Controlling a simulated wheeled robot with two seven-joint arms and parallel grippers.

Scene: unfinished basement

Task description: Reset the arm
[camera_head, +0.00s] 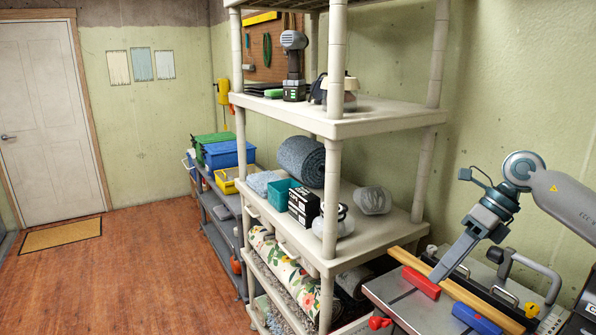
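My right arm (565,200) comes in from the right edge, above a workbench (385,292). My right gripper (447,265) points down and to the left, with its tip over the bench near a long wooden bar (458,290) and a red block (421,283). The fingers show side-on as one shape, so I cannot tell whether they are open or shut. I see nothing clearly held in it. I cannot tell whether the tip touches the bench items. My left gripper is not in view.
A beige shelf unit (385,118) stands just left of the bench, carrying a drill (293,60), rolled grey fabric (302,160) and boxes. Open wooden floor (120,265) lies at left.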

